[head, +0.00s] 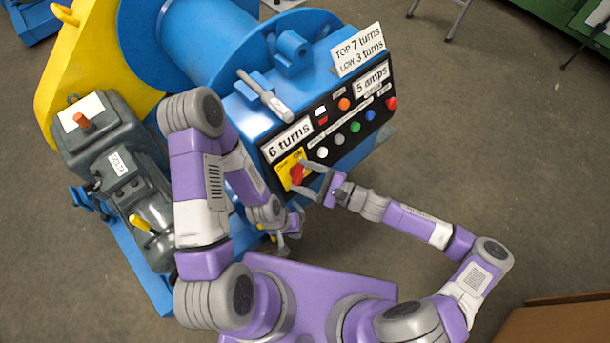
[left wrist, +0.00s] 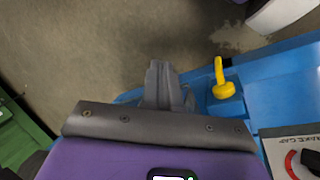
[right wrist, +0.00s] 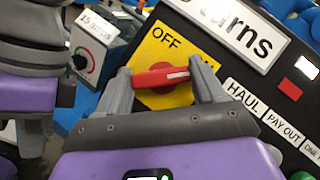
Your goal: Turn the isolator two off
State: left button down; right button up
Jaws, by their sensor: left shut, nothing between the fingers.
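The isolator is a red handle (right wrist: 160,76) on a yellow plate (right wrist: 150,50) marked OFF, its other marking partly hidden. The handle lies crosswise, its white line toward the right. In the head view the red handle (head: 297,174) sits at the near left end of the black panel. No number is readable on it. My right gripper (right wrist: 165,85) has its fingers apart, one at each end of the handle; I cannot tell whether they press on it. My left gripper (head: 293,236) is shut and empty below the panel; it also shows in the left wrist view (left wrist: 160,75).
The black panel (head: 318,139) carries several coloured buttons close to my right gripper. A dial box (right wrist: 92,50) marked 15 amps stands at left in the right wrist view. A yellow lever (left wrist: 221,80) stands on the blue base beside my left gripper.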

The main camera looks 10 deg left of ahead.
jog(key=c, duration=0.3)
jog(key=shift+n, duration=0.3)
jog(key=n+g+p, duration=0.1)
jog(key=n+p, duration=0.1)
jog(key=n+g+h+p, duration=0.1)
jog(key=n, duration=0.1)
jog(key=shift+w+r+g, duration=0.15)
jog(key=shift+r+g, duration=0.1)
jog(key=shift+g, duration=0.05)
jog(key=n+h+p, duration=0.1)
jog(key=n, duration=0.1)
jog(key=n+g+h+p, duration=0.1)
jog(key=n, duration=0.1)
jog(key=shift+n+g+h, duration=0.3)
jog(key=n+h+p, duration=0.2)
jog(key=n, duration=0.2)
jog(key=shift+r, duration=0.15)
jog(key=shift+a+n+h, duration=0.15)
jog(key=shift+n+h, duration=1.55)
jog(key=shift+n, duration=0.3)
jog(key=o, duration=1)
